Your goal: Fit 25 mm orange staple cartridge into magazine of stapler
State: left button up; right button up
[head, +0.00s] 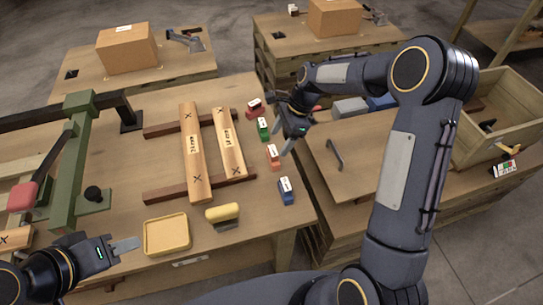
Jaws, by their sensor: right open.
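The orange staple cartridge (273,157), with a white label, stands on the table in a row with a red cartridge (255,108), a green cartridge (263,129) and a blue cartridge (286,191). Their lengths are too small to read.
Two labelled wooden boards (190,150) lie across dark rails mid-table. A yellow tray (166,234) and a yellow-topped block (222,213) sit near the front edge. A wooden crate (500,125) stands right. Bare tabletop surrounds the cartridges.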

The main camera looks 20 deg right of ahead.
aim_at(274, 150)
jog(key=x, duration=0.4)
jog(key=shift+s+a+f+p, duration=0.15)
jog(key=shift+a+f+p, duration=0.1)
jog(key=shift+p, duration=0.15)
jog(key=shift+r, duration=0.1)
jog(key=c, duration=1.1)
